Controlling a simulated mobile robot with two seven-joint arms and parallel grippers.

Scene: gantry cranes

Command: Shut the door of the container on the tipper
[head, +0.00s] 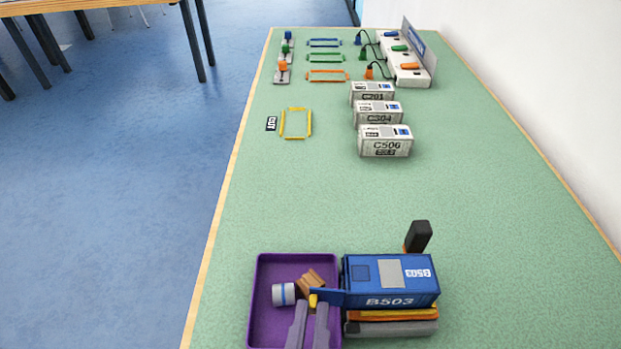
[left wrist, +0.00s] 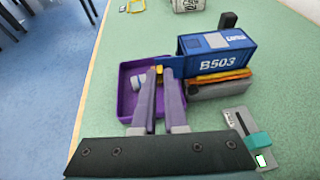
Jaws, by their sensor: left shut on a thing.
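The blue container B503 (head: 390,281) lies on the tipper (head: 392,327), which shows an orange layer over a grey base. It also shows in the left wrist view (left wrist: 216,54). Its blue door (head: 329,297) stands open at the left end, swung out over the purple tray. A small yellow handle (head: 313,299) is at the door's free edge. My left gripper (head: 311,307) is shut on this yellow handle, above the tray; the left wrist view shows its two fingers (left wrist: 158,77) at the handle. The fingers partly hide the handle. My right gripper is not in view.
The purple tray (head: 256,300) holds a grey-white cylinder (head: 284,294) and brown pieces (head: 311,281). A black block (head: 419,236) stands behind the container. A teal-knobbed control (left wrist: 241,124) is nearer me. Several white containers (head: 385,141) stand further back; the mat between is clear.

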